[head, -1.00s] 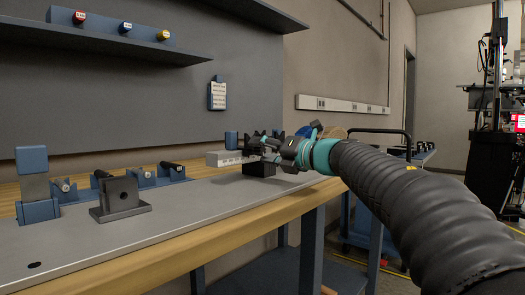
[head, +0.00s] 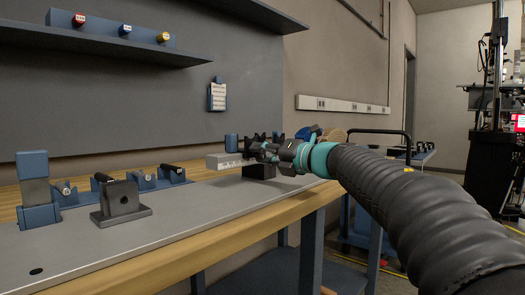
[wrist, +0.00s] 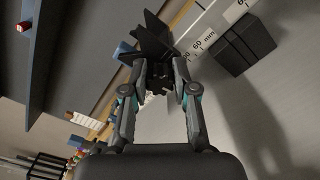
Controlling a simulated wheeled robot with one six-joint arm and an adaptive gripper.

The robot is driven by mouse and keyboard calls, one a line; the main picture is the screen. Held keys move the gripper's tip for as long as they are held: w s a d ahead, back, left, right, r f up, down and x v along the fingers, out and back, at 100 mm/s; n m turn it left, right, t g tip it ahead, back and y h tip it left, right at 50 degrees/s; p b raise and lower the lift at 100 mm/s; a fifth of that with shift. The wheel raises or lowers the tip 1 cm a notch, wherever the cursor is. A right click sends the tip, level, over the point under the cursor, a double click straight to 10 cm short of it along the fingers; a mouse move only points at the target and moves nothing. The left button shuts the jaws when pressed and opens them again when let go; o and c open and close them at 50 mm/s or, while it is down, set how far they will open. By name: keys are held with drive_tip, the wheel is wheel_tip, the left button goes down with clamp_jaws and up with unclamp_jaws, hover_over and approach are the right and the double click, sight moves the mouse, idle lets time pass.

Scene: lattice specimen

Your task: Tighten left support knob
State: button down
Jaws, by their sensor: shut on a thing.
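My gripper (wrist: 161,85) shows from behind in the wrist view, its two fingers closed on a small dark part that looks like the support knob (wrist: 158,78). The fingers hide much of this part. A black angular support (wrist: 152,40) stands just beyond the fingertips. In the head view my gripper (head: 262,150) reaches in from the right, level with the far part of the bench, and hides the knob. The dark support top (head: 258,137) shows just behind it.
A white ruler-marked bar (wrist: 208,28) and a black block (wrist: 240,46) lie close to the right finger; the block (head: 259,171) is just below my gripper in the head view. A dark slotted stand (head: 122,199) and blue holders (head: 143,180) stand to the left.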

drive_tip(key=m+p, duration=0.3)
drive_tip(key=p, duration=0.1)
drive_tip(key=shift+r, duration=0.2)
drive_tip(key=shift+f+m+p, duration=0.15)
drive_tip(key=shift+m+p, duration=0.85)
drive_tip(key=shift+m, duration=0.1)
drive_tip(key=shift+f, duration=0.1)
drive_tip(key=c, duration=0.9)
unclamp_jaws()
drive_tip(key=shift+d, duration=0.1)
drive_tip(key=v, duration=1.2)
